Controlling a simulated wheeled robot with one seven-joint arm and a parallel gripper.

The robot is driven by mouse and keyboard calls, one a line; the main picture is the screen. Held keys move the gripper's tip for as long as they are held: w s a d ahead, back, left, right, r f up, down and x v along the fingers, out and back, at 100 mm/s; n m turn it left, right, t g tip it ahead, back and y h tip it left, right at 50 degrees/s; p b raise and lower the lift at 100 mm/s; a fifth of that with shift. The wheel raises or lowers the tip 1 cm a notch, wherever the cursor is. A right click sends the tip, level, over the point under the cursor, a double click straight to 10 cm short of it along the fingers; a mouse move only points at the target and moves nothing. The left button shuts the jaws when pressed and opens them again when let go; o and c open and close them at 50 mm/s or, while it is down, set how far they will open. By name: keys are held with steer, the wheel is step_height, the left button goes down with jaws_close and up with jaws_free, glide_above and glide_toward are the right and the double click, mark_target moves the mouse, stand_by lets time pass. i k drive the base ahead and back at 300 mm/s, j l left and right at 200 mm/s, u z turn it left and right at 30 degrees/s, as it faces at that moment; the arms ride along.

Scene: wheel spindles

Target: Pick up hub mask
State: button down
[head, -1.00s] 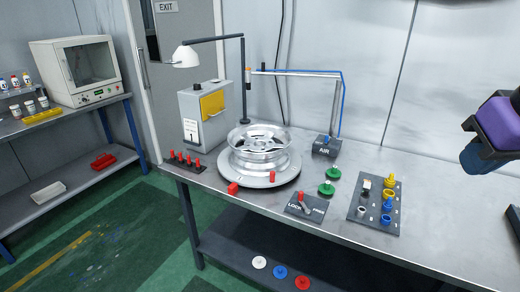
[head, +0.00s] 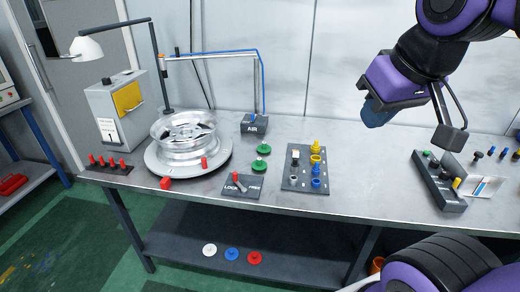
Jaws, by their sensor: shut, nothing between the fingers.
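I cannot tell for sure which piece is the hub mask. Candidates are two green stemmed discs (head: 261,157) on the bench and the yellow, blue and pale round pieces on a dark numbered board (head: 305,180). A white disc (head: 210,250), a blue disc (head: 231,254) and a red disc (head: 254,258) lie on the lower shelf. A silver wheel (head: 184,142) sits on a round turntable at left. My gripper (head: 375,115) is shut and empty, above the bench right of the board, apart from all pieces.
A LOCK/FREE lever box (head: 241,187) stands at the bench front, and an AIR box (head: 254,125) behind it. A lamp (head: 86,47) and hose arm rise behind the wheel. A dark tray (head: 438,182) with small parts is at right. Bench between board and tray is mostly clear.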

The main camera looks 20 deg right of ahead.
mark_target(263, 148)
steer(key=i+j+z, duration=0.25)
steer(key=i+j, duration=0.15)
steer(key=j, duration=0.2)
steer(key=i+j+z, duration=0.1)
steer(key=j, duration=0.25)
steer(key=i+j+z, duration=0.15)
steer(key=i+j, duration=0.15)
steer(key=i+j+z, duration=0.1)
steer(key=j, duration=0.3)
steer(key=i, duration=0.05)
